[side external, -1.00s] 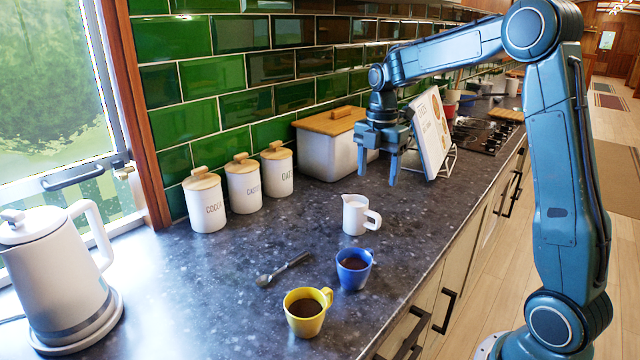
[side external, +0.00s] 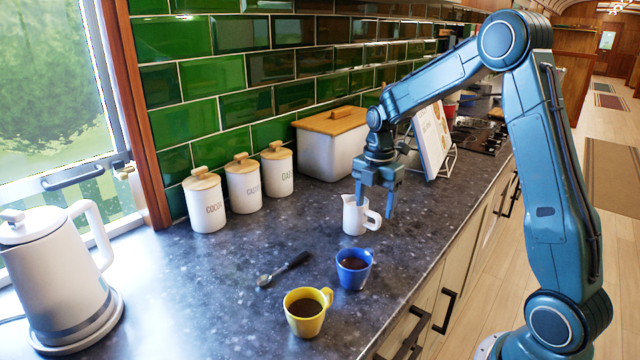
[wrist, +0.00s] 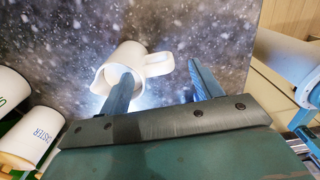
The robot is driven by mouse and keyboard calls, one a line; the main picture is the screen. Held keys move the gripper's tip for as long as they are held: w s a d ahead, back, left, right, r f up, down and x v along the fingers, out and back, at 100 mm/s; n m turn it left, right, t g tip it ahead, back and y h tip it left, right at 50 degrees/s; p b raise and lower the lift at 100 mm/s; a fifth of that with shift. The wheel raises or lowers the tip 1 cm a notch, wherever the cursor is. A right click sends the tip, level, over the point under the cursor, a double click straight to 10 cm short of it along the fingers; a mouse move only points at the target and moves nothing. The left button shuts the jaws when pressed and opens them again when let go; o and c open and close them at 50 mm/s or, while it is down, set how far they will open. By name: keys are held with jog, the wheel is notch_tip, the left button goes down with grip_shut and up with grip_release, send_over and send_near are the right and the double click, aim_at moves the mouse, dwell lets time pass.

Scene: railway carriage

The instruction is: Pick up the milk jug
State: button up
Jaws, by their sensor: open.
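The white milk jug (side external: 352,215) stands upright on the dark speckled counter, its handle toward the right. My gripper (side external: 375,212) is open and low at the jug, fingers pointing down. In the side view one finger overlaps the jug's body and the other is to the right of the handle. In the wrist view the jug (wrist: 127,68) is in the upper middle; my gripper's (wrist: 165,85) left finger covers part of its mouth and the right finger is beyond the handle. I cannot tell whether a finger touches the jug.
A blue cup (side external: 353,270) and a yellow cup (side external: 307,312) of dark drink stand in front of the jug, with a spoon (side external: 283,270) to their left. White canisters (side external: 243,185), a bread bin (side external: 330,150) and a book on a stand (side external: 432,140) are behind.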

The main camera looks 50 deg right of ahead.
aim_at(373, 213)
jog(key=shift+a+f, duration=0.1)
jog(key=shift+f, duration=2.5)
jog(key=shift+r, duration=0.1)
jog(key=c, duration=1.4)
